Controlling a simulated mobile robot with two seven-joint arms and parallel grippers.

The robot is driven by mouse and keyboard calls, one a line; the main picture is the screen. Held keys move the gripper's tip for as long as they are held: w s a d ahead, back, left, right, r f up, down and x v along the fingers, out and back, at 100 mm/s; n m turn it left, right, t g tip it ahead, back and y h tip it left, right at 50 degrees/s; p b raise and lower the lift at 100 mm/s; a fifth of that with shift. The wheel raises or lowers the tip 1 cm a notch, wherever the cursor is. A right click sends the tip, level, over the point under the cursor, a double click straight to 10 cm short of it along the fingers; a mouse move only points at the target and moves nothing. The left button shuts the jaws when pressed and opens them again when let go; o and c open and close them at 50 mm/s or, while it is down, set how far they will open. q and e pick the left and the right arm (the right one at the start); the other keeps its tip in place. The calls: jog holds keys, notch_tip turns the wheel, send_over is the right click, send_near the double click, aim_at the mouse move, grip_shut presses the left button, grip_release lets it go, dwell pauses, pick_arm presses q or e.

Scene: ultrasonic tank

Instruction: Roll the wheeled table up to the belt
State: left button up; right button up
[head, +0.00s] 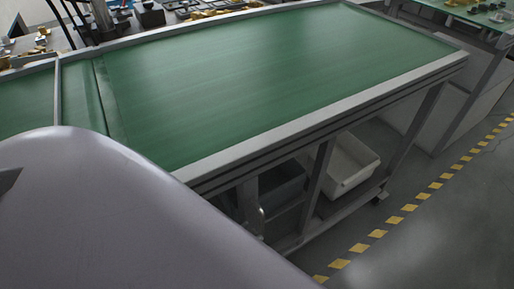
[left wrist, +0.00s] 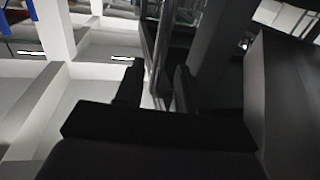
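A long green surface (head: 270,75) with a pale metal rim fills the middle of the head view, on metal legs above a lower shelf. A small dark foot or caster (head: 380,197) shows at its lower right. I cannot tell from these frames which part is the wheeled table and which the belt. In the left wrist view, my left gripper (left wrist: 157,88) has its two dark fingers apart. A shiny upright metal bar (left wrist: 161,45) shows between them; contact is not clear. The right gripper is not in view.
A white bin (head: 347,168) and a dark bin (head: 282,188) sit on the lower shelf. Another table (head: 455,12) with small items stands at the upper right. Grey floor with yellow-and-black tape (head: 393,220) is clear at the lower right.

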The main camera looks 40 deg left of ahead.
pick_arm(q)
jog(key=shift+s+a, duration=0.15)
jog(key=shift+s, duration=0.95)
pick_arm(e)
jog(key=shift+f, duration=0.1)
